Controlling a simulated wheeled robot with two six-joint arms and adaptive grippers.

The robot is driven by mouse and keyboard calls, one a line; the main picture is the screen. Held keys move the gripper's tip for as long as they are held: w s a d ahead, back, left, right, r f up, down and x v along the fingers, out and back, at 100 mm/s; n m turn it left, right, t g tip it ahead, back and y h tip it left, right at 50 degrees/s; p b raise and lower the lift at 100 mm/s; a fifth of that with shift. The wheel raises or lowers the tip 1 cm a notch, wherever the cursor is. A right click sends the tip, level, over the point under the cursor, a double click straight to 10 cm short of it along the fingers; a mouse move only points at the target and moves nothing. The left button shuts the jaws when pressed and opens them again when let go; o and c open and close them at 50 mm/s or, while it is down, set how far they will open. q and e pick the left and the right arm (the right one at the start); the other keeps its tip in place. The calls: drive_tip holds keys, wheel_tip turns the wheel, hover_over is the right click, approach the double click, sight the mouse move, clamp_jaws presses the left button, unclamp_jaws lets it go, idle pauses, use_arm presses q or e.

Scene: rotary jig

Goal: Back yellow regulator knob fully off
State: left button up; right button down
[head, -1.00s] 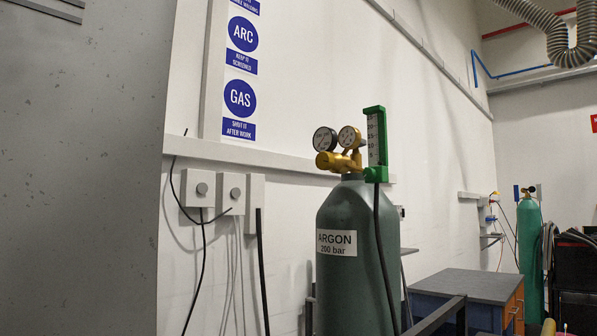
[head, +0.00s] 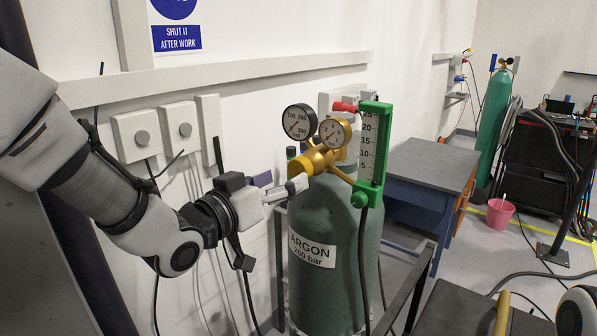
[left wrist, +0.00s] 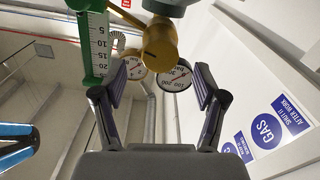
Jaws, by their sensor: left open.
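The yellow regulator knob (head: 297,168) faces left on the brass regulator body (head: 318,157), on top of the green argon cylinder (head: 335,265). My left gripper (head: 282,182) is open just left of and slightly below the knob, its fingers pointing toward the regulator. In the left wrist view the knob (left wrist: 160,42) sits ahead, roughly centred between the two spread fingers (left wrist: 161,85). I see no finger closed on it; the exact gap is hard to judge.
Two gauges (head: 299,122) and a green flow meter (head: 373,150) stand close to the knob. A black hose (head: 362,260) hangs down the cylinder's front. The wall with switch boxes (head: 137,135) is behind my left arm. A blue-sided bench (head: 420,170) stands right of the cylinder.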

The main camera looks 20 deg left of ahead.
sight(297, 173)
use_arm(q)
drive_tip(key=p+x, duration=0.1)
drive_tip(key=x, duration=0.1)
drive_tip(key=p+x, duration=0.1)
drive_tip(key=x, duration=0.1)
drive_tip(key=shift+w+d, duration=0.15)
drive_tip(key=shift+d, duration=0.15)
drive_tip(key=shift+w+a+f, duration=0.2)
drive_tip(key=shift+w, duration=0.2)
drive_tip(key=shift+s+a, duration=0.1)
drive_tip(key=shift+s+r, duration=0.1)
drive_tip(key=shift+s, duration=0.05)
drive_tip(key=c, duration=0.4)
drive_tip(key=shift+s, duration=0.1)
drive_tip(key=c, duration=0.7)
drive_tip(key=shift+c, duration=0.2)
